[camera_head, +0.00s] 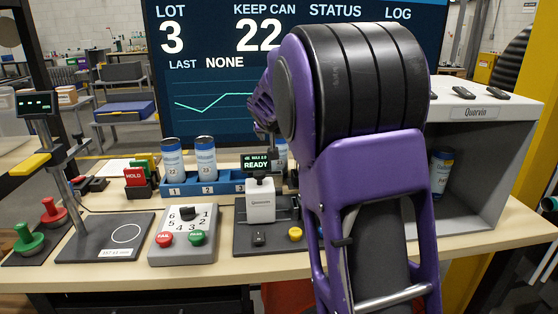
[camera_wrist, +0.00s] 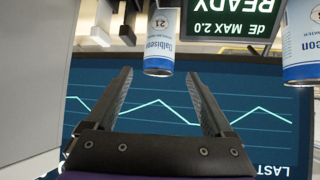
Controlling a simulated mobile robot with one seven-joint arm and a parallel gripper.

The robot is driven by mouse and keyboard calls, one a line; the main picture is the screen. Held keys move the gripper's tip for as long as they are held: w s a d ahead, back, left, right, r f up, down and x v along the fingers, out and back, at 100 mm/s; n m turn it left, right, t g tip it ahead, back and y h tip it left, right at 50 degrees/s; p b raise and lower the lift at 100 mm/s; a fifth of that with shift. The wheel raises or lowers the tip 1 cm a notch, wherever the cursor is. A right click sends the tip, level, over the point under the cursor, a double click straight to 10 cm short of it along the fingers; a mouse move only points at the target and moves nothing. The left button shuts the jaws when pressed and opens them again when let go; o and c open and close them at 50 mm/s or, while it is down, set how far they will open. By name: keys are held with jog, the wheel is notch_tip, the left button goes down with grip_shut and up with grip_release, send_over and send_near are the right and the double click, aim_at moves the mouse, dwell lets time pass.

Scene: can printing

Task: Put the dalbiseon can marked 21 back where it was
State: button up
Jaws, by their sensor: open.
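The white and blue Dalbiseon can marked 21 (camera_wrist: 160,42) shows in the wrist view, beyond my fingertips and lined up with the gap between them. My gripper (camera_wrist: 158,76) is open, with nothing visible held between its fingers. In the head view, my purple arm hides the fingers. A can (camera_head: 281,151) half hidden beside the READY display appears to be the same one; its base is hidden. The blue numbered rack (camera_head: 235,188) holds cans 22 (camera_head: 172,160) in slot 1 and 23 (camera_head: 206,158) in slot 2.
The READY device (camera_head: 260,203) stands in front of the rack. A button box (camera_head: 184,236) and a stand with a circled plate (camera_head: 104,240) are to the left. A grey shelf box (camera_head: 485,170) with another can (camera_head: 441,172) is at right. A large screen (camera_head: 210,75) stands behind.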

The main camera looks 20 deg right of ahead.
aim_at(279, 145)
jog(key=x, duration=1.1)
jog(key=shift+w+d+f+p, duration=0.1)
jog(key=shift+w+f+p, duration=0.15)
jog(key=shift+p, duration=0.05)
jog(key=c, duration=1.2)
jog(key=shift+r, duration=0.15)
